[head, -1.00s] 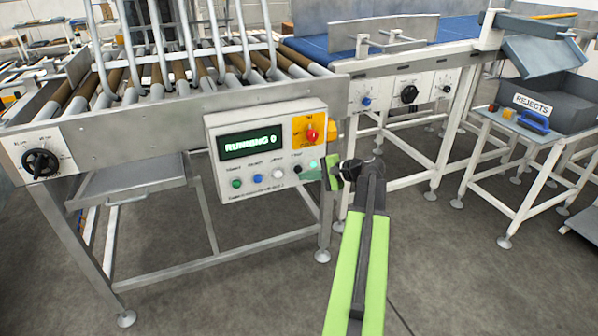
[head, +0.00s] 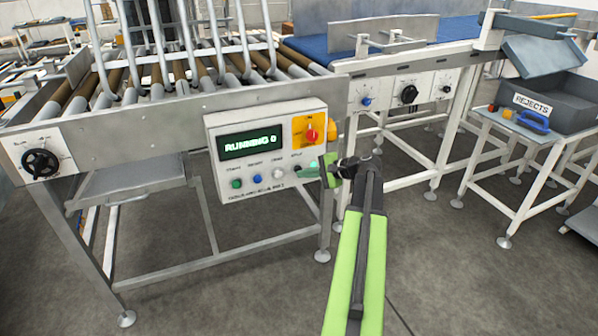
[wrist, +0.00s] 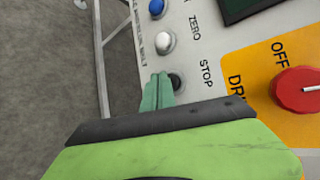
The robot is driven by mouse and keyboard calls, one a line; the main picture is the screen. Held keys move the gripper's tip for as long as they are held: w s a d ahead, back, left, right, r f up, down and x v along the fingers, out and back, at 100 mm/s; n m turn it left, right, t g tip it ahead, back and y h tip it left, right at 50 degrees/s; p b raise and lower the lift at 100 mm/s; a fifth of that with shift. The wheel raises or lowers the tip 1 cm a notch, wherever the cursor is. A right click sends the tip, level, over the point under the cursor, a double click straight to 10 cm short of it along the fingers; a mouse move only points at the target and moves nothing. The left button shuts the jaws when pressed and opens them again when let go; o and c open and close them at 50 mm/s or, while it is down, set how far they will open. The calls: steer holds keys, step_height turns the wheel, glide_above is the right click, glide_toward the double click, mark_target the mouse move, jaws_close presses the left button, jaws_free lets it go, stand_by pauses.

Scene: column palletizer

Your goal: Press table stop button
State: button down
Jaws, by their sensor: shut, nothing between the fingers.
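The control box (head: 268,190) on the roller table's front has a lit display (head: 251,142) reading RUNNING 0. Its row of buttons runs green, blue, white, then the black stop button (head: 297,170). In the wrist view the black stop button (wrist: 178,82) shows beside the label STOP, partly hidden by my fingers. My gripper (head: 308,171) is shut and empty, with its green fingertips at the panel. In the wrist view the fingertips (wrist: 157,80) overlap the button's left edge; I cannot tell whether they touch it.
A red rotary switch (head: 312,135) on a yellow plate sits above the stop button, and shows in the wrist view (wrist: 300,89). The white button (wrist: 165,42) is close to my fingers. A blue conveyor (head: 400,37) and a rejects bin (head: 560,100) stand to the right.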

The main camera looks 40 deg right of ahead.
steer(key=shift+w+d, duration=0.15)
steer(key=shift+w, duration=0.15)
steer(key=shift+s, duration=0.1)
stand_by(0.4)
steer(key=shift+s+a, duration=0.35)
steer(key=shift+s, duration=0.45)
steer(key=s, duration=0.1)
steer(key=s+a, duration=0.1)
steer(key=s, duration=0.1)
steer(key=s+a, duration=0.1)
steer(key=shift+s, duration=0.35)
stand_by(0.5)
